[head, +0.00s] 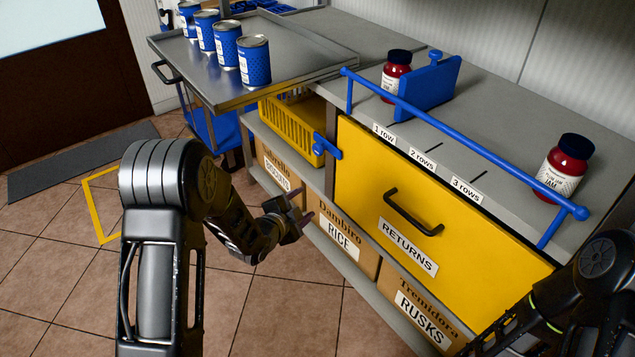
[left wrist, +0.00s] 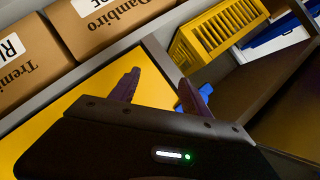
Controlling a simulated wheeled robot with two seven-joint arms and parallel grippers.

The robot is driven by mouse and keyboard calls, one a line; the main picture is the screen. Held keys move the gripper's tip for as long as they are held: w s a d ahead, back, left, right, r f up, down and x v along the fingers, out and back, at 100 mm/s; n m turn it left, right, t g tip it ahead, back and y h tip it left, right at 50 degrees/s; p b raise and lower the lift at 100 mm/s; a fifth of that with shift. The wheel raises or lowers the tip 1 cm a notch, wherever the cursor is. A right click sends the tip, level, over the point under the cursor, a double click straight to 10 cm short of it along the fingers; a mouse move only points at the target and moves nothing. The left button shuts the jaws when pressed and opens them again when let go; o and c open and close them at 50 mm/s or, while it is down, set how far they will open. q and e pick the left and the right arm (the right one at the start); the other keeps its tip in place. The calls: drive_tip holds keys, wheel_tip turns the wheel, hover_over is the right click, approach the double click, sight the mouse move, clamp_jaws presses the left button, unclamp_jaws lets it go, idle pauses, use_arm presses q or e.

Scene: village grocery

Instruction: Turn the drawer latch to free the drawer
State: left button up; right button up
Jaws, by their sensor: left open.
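The blue drawer latch (head: 325,147) is on the post at the upper left corner of the yellow RETURNS drawer (head: 365,175). Its arm reaches over toward the drawer front, which looks closed. My left gripper (head: 304,207) is open and empty, below the latch and apart from it, in front of the lower shelf boxes. In the left wrist view the open fingers (left wrist: 158,92) stand before the yellow drawer front (left wrist: 65,112). A blue part, likely the latch (left wrist: 206,89), shows partly hidden behind the right finger. My right arm enters at lower right; its gripper is out of view.
A black handle (head: 412,215) sticks out from the drawer. A blue rail (head: 450,135) runs along the counter edge, with jam jars (head: 567,168) behind it. A metal tray (head: 280,80) with several blue cans overhangs at upper left. A yellow basket (head: 293,125) sits beside the latch.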

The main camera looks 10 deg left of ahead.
sight(316, 151)
use_arm(q)
drive_tip(key=w+a+r+m+t+h+b, duration=0.1)
drive_tip(key=w+r+m+t+h+b, duration=0.1)
drive_tip(key=w+r+m+t+b, duration=0.2)
wheel_tip(316, 151, up, 4)
drive_tip(key=w+m+b, duration=0.2)
drive_tip(key=m, duration=0.2)
drive_tip(key=shift+w+a, duration=0.25)
use_arm(e)
wheel_tip(316, 151, down, 10)
drive_tip(key=shift+w+d+r, duration=0.25)
drive_tip(key=shift+w, duration=0.1)
use_arm(q)
drive_tip(key=shift+f, duration=0.1)
drive_tip(key=b+x, duration=0.2)
drive_tip(key=x, duration=0.5)
drive_tip(key=shift+w+d, duration=0.2)
drive_tip(key=shift+w, duration=0.2)
use_arm(e)
drive_tip(key=shift+w+f, duration=0.1)
drive_tip(key=shift+f, duration=0.75)
use_arm(q)
drive_tip(key=shift+c, duration=0.2)
clamp_jaws()
